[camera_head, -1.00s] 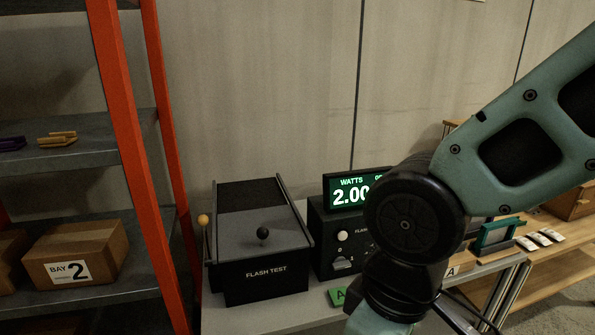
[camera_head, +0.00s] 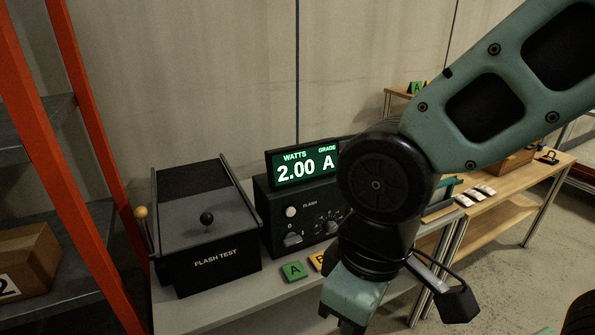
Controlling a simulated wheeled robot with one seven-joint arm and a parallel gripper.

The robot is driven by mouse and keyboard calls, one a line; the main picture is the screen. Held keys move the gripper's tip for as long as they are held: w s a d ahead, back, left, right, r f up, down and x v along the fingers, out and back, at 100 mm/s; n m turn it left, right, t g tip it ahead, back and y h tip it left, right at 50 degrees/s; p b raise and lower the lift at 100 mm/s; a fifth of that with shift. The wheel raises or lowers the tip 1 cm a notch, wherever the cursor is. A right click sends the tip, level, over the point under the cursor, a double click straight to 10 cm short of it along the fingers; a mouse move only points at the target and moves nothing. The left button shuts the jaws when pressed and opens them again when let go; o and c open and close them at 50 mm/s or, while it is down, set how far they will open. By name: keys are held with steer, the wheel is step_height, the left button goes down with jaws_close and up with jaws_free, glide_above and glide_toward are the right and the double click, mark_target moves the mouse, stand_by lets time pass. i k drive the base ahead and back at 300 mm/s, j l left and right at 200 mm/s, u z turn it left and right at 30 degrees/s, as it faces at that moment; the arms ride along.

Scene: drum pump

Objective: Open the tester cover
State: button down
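The tester (camera_head: 212,268) is a black box marked FLASH TEST, at the left end of the grey bench. Its cover (camera_head: 190,222) is a grey plate lying flat on the top, and it looks closed. A black ball knob (camera_head: 207,218) stands up from the cover. A lever with an ochre ball (camera_head: 141,212) stands at the tester's left side. My arm comes in from the upper right and bends down in front of the bench, right of the tester and apart from it. My gripper's fingers are below the picture's edge.
A control box (camera_head: 280,212) with knobs and a display (camera_head: 303,166) reading 2.00 A stands right of the tester. A green A tile (camera_head: 293,271) lies in front of it. An orange shelf post (camera_head: 82,120) rises at the left. A wooden table (camera_head: 520,190) stands at the right.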

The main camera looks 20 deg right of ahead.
mark_target(195, 221)
steer(key=i+j+u, duration=0.25)
steer(key=u, duration=0.2)
steer(key=i+j+u, duration=0.25)
steer(key=u, duration=0.2)
steer(key=i, duration=0.05)
